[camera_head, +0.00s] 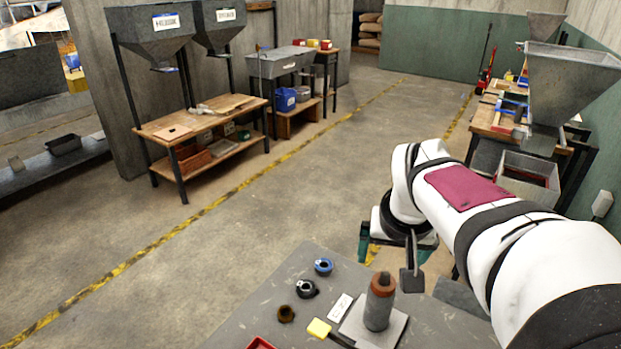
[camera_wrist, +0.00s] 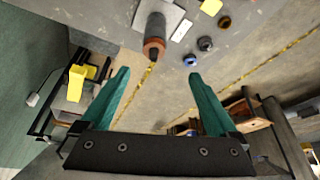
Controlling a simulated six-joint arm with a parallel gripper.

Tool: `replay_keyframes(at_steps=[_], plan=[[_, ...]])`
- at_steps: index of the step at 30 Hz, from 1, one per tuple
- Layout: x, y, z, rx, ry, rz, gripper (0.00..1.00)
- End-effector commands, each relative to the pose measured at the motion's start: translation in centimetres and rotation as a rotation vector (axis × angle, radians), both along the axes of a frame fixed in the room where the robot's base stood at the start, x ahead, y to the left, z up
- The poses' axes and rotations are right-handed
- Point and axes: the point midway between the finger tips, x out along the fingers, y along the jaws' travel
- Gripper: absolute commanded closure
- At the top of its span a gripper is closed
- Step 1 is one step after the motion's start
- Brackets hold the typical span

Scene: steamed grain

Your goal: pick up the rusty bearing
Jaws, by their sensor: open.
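The rusty bearing (camera_head: 286,313) is a small brown ring lying on the grey table (camera_head: 300,262) near the lower middle of the head view. It also shows in the wrist view (camera_wrist: 224,22) at the top. A black bearing (camera_head: 306,289) and a blue bearing (camera_head: 323,266) lie in a line with it. My gripper (camera_wrist: 158,74) has teal fingers, spread apart with nothing between them. In the head view my gripper (camera_head: 392,250) is beyond the table's far edge, well apart from the rusty bearing and partly hidden by my arm.
A grey bottle with an orange-brown top (camera_head: 380,302) stands on a light plate right of the bearings. A white label (camera_head: 340,307), a yellow-ended item (camera_head: 319,328) and a red tray (camera_head: 261,343) are close by. Workbenches stand farther off.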

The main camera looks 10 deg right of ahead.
Motion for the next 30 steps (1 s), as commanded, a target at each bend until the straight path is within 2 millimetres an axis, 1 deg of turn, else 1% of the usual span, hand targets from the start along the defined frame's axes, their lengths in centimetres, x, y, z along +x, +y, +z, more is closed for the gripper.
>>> replay_keyframes(at_steps=[1,2,5,6,10,16,19,21,24,30], plan=[[0.8,-0.7,-0.3,-0.012,-0.006,0.000,0.05],[1.1,-1.0,-0.8,-0.015,-0.008,0.002,0.05],[2.0,-1.3,-3.4,-0.014,-0.005,0.003,0.05],[2.4,-1.5,-4.6,-0.014,-0.005,0.002,0.05],[3.6,-1.9,-7.7,-0.013,-0.006,0.003,0.05],[4.5,-2.6,-10.2,-0.012,-0.009,0.001,0.05],[5.1,-3.4,-12.1,-0.011,-0.007,0.000,0.05],[5.6,-3.6,-13.3,-0.012,-0.008,0.002,0.05],[6.0,-3.7,-14.1,-0.013,-0.010,0.002,0.05],[6.0,-3.7,-14.2,-0.014,-0.012,0.001,0.05]])
